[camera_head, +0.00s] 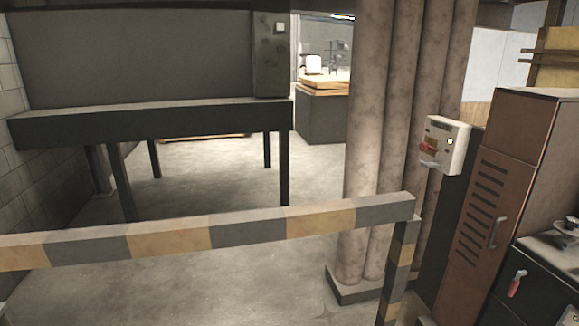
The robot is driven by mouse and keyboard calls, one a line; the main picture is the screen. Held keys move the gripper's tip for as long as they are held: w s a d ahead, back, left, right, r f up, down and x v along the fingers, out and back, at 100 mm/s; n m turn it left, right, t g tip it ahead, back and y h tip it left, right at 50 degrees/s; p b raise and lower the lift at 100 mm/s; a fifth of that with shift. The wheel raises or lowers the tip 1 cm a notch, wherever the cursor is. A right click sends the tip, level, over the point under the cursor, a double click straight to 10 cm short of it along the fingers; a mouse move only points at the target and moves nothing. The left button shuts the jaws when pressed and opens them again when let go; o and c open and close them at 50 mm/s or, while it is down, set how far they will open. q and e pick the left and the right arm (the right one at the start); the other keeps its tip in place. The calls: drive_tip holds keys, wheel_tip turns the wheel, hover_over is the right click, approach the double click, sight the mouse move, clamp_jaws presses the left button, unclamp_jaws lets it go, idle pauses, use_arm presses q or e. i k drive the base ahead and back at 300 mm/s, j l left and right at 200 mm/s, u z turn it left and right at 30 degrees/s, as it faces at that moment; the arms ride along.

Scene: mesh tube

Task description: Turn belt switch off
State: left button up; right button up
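A pale switch box (446,145) with a red switch (429,148) and a small lit yellowish spot is mounted at the right, beside tall round columns. The angle of the red switch is too small to read for certain. Neither of my grippers is in view.
A yellow-and-grey striped barrier (210,235) crosses the front and ends at a post (402,255) below the switch box. A brown locker (495,195) and dark cabinet (535,285) stand at the right. A dark table-like structure (150,122) is behind the barrier. Open concrete floor lies between.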

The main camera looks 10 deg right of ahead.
sight(423, 146)
drive_tip(key=i, duration=1.5)
drive_tip(key=i+z, duration=0.25)
drive_tip(key=i, duration=0.4)
drive_tip(key=i+j+z, duration=0.25)
drive_tip(key=i, duration=0.4)
